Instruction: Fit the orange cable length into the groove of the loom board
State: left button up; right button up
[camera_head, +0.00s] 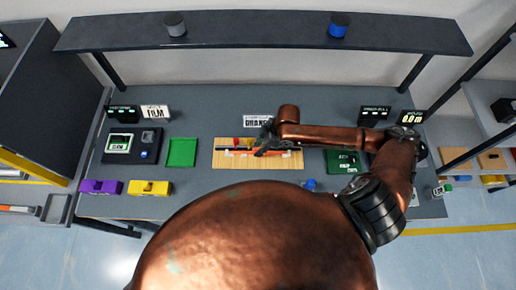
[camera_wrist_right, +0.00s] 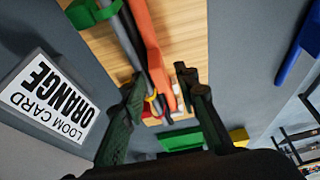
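The wooden loom board (camera_head: 288,161) lies mid-table in the head view; its bare wood (camera_wrist_right: 190,35) shows in the wrist view. The orange cable length (camera_wrist_right: 150,45) lies along the board beside grey and black lengths (camera_wrist_right: 128,35), with a green clip (camera_wrist_right: 88,12) at the far side. My right gripper (camera_head: 262,150) is over the board. In the wrist view its fingers (camera_wrist_right: 162,105) stand apart, with the near end of the orange length between or just beyond them; contact is unclear. Red and yellow bits show behind the left finger. The groove is hidden. My left gripper is not in view.
A white card reading LOOM CARD ORANGE (camera_wrist_right: 48,100) stands behind the board. A green mat (camera_head: 182,153) lies left, with purple (camera_head: 101,187) and yellow (camera_head: 150,188) blocks in front. A green circuit board (camera_head: 343,161) lies right. A shelf (camera_head: 260,35) spans the back.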

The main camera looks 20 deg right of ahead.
jog(key=v, duration=1.1)
jog(key=shift+p, duration=0.35)
jog(key=shift+a, duration=0.15)
